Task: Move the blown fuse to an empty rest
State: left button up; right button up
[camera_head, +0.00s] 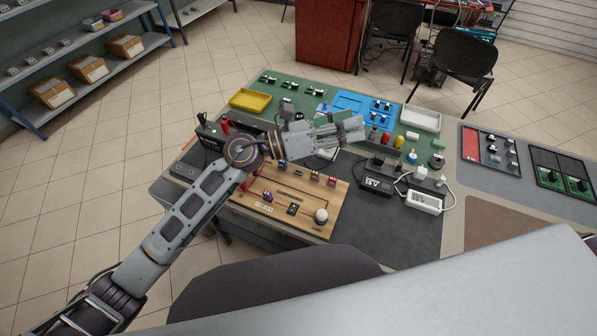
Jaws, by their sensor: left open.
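A wooden board (284,223) lies at the near left of the workbench. It carries several small red and blue parts along its far side, such as a red one (331,181). A small dark purple part (267,197), a black block (292,209) and a white round knob (321,215) sit nearer its front. I cannot tell which part is the blown fuse, nor which rest is empty, at this size. My left gripper (355,130) is open, reaching right above the bench beyond the board; nothing shows between its fingers. My left forearm hides part of the board's left side. My right gripper is not in view.
A yellow tray (250,100), a blue tray (352,103) and a white tray (420,119) stand at the back. Coloured cylinders (398,141) stand right of my gripper. A black box labelled 15V (377,176) and a white adapter (424,202) with a cable lie right. Dark mat in front is clear.

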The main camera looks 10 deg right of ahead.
pick_arm(q)
jog(key=s+a+f+m+g+y, duration=0.1)
jog(key=a+f+m+g+y, duration=0.1)
jog(key=f+m+y, duration=0.45)
jog(key=s+a+f+m+g+y, duration=0.1)
jog(key=s+a+f+m+y, duration=0.2)
jog(key=f, duration=0.6)
jog(key=w+a+f+m+t+y, duration=0.1)
jog(key=w+a+y, duration=0.2)
jog(key=a, duration=0.1)
jog(key=w+a+f+m+y, duration=0.1)
jog(key=w+a+f+y, duration=0.1)
jog(key=a, duration=0.3)
jog(key=w+a+f+m+t+y, duration=0.1)
jog(key=w+a+f+y, duration=0.1)
jog(key=w+a+y, duration=0.2)
jog(key=shift+w+a+f+t+y, duration=0.2)
jog(key=shift+a+y, duration=0.1)
jog(key=shift+a, duration=0.1)
jog(key=shift+w+a+f+t+y, duration=0.1)
jog(key=shift+w+a+y, duration=0.15)
jog(key=shift+a, duration=0.1)
jog(key=shift+s, duration=0.1)
